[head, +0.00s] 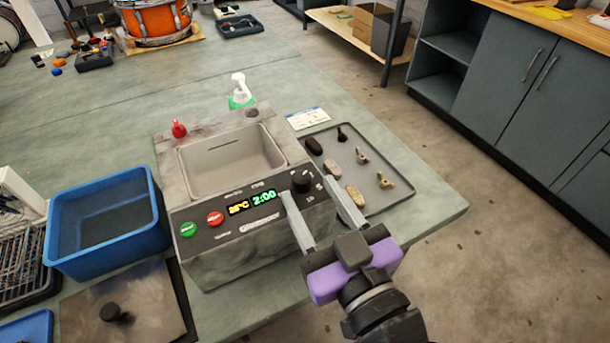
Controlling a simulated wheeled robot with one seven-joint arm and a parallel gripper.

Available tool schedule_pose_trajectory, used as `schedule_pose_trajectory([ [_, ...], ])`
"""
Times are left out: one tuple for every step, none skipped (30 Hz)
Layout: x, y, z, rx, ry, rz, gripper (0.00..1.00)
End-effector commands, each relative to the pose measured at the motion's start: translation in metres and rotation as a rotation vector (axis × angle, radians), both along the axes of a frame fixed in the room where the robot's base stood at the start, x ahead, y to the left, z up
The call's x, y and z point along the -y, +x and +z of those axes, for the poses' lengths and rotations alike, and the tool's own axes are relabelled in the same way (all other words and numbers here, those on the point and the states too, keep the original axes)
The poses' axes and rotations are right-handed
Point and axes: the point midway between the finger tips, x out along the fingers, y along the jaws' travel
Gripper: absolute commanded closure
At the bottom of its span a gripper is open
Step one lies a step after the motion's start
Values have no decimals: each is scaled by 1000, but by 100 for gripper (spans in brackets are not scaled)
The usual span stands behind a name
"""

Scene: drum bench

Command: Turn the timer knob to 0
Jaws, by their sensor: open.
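The timer knob (301,180) is a small black dial on the right of the dark front panel of a grey ultrasonic-cleaner-like machine (232,262). The green display (264,197) beside it reads 2:00. My gripper (306,188) is open, with its purple body at the lower right. Its two pale fingers point up towards the panel, and in this view the knob shows between their tips. I cannot tell whether either finger touches it. The knob's pointer mark is too small to read.
A yellow temperature display (238,208), a green button (188,229) and a red button (215,218) lie left of the timer display. A blue bin (105,245) stands left of the machine. A grey tray (387,182) with small parts lies right of it.

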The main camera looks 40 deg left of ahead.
Motion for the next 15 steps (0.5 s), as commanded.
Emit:
schedule_pose_trajectory([
  [-8, 4, 1, 1, 0, 2, 50],
  [-12, 6, 1, 1, 0, 2, 50],
  [-18, 8, 1, 1, 0, 2, 50],
  [-21, 10, 1, 1, 0, 1, 50],
  [-25, 12, 1, 1, 0, 1, 50],
  [-29, 14, 1, 1, 0, 0, 50],
  [-31, 15, 1, 1, 0, 0, 50],
  [-33, 17, 1, 0, 1, -1, 50],
  [-36, 18, 0, 0, 0, -1, 50],
  [-37, 19, 0, -1, 0, -1, 50],
  [-38, 19, 0, -1, 0, -1, 50],
  [-39, 20, 0, 0, 0, -1, 50],
  [-40, 20, 0, 0, 0, -1, 50],
  [-40, 20, 0, 0, 0, -2, 50],
  [-40, 20, 0, 0, 0, -2, 50],
])
